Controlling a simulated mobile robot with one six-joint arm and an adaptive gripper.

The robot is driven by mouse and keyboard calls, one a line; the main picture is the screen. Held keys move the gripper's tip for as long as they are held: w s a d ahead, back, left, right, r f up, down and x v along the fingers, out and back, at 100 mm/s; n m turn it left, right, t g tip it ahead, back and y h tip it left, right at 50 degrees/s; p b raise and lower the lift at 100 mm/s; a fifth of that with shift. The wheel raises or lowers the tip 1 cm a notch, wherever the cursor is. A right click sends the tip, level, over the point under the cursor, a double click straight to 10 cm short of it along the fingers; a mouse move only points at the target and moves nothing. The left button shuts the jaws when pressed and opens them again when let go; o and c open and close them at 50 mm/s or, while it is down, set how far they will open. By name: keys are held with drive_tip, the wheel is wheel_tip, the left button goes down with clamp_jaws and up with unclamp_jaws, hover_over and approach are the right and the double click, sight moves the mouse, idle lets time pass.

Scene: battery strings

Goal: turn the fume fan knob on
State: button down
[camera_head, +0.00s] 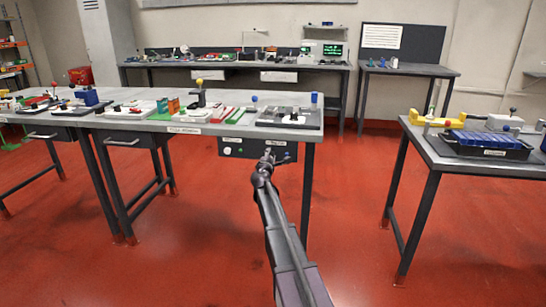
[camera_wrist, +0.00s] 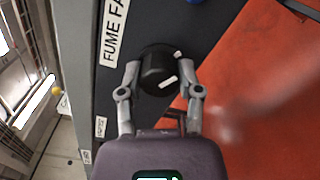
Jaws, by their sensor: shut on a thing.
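The fume fan knob (camera_wrist: 158,72) is a black round knob with a white mark, on a dark panel beside a label reading "FUME FA". My gripper (camera_wrist: 158,80) has one finger on each side of the knob in the wrist view and is shut on it. In the head view my gripper (camera_head: 270,158) is at the dark panel (camera_head: 233,149) under the front edge of the long workbench. There the knob is hidden behind the gripper.
The long workbench (camera_head: 200,128) above the panel carries trays, tools and small parts. A second table (camera_head: 428,150) with a blue battery block (camera_head: 487,142) stands at the right. Red floor is clear between them.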

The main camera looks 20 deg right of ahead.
drive_tip(key=n, duration=0.6)
drive_tip(key=shift+s+a, duration=0.1)
idle(0.3)
drive_tip(key=shift+c, duration=1.3)
unclamp_jaws()
drive_tip(key=shift+f, duration=0.1)
drive_tip(key=v, duration=1.1)
drive_tip(key=shift+s+a, duration=0.25)
drive_tip(key=shift+s, duration=0.05)
